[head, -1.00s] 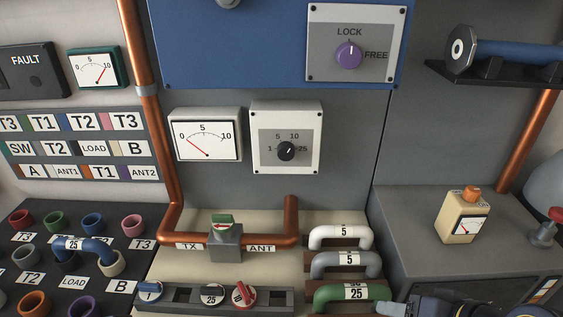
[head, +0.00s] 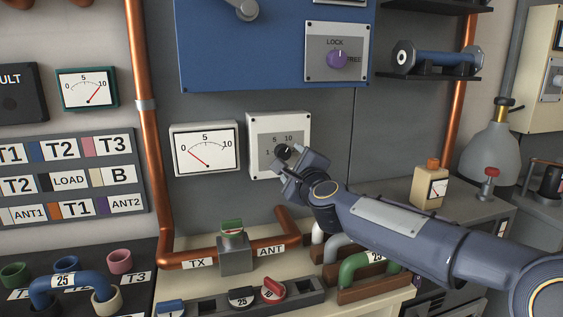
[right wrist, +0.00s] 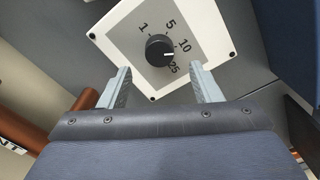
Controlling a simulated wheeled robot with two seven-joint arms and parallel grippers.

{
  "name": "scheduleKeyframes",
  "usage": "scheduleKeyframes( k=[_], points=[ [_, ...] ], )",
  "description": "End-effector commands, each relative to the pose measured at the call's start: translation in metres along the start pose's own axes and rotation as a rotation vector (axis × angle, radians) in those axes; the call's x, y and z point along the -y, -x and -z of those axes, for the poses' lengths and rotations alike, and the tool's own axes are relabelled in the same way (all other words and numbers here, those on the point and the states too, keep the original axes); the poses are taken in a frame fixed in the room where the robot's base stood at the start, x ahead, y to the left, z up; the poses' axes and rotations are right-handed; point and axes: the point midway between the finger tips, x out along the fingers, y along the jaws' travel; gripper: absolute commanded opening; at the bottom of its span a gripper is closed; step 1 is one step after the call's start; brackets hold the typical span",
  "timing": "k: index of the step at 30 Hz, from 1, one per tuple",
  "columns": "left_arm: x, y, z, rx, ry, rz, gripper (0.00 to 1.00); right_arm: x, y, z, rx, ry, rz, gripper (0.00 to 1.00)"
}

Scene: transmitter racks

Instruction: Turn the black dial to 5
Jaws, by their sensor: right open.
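The black dial (head: 283,151) sits on a white panel (head: 296,125) with a grey face marked 1, 5, 10 and 25. In the head view my right gripper (head: 285,163) is right at the dial and partly covers it and the panel's lower right. In the right wrist view the dial (right wrist: 160,50) lies ahead, roughly centred between the fingertips of my open right gripper (right wrist: 160,68). No grip on the dial shows. The dial's pale mark points right in that view, toward the 10 and 25 side. My left gripper is not in view.
A white meter (head: 204,150) is left of the dial panel. A copper pipe with a green-topped valve (head: 233,240) runs below. Coloured handles (head: 362,270) stand below my right arm.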

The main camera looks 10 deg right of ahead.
Motion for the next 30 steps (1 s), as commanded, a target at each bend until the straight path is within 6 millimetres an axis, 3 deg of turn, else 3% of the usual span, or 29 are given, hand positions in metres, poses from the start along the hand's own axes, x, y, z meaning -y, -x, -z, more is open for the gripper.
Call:
scheduleKeyframes(
  k=[3, 9, 20, 30],
  points=[
    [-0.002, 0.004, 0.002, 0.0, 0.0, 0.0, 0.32, 0.0, -0.022, 0.0, 0.0, 0.001, -0.004, 0.58],
    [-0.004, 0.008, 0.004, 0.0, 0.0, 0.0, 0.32, 0.001, -0.045, 0.0, 0.0, 0.002, -0.002, 0.58],
    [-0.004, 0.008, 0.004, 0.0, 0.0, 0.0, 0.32, 0.0, -0.052, 0.0, 0.001, 0.005, -0.002, 0.58],
    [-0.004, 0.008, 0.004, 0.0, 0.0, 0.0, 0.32, 0.0, -0.052, 0.0, 0.001, 0.005, -0.002, 0.15]
  ],
)
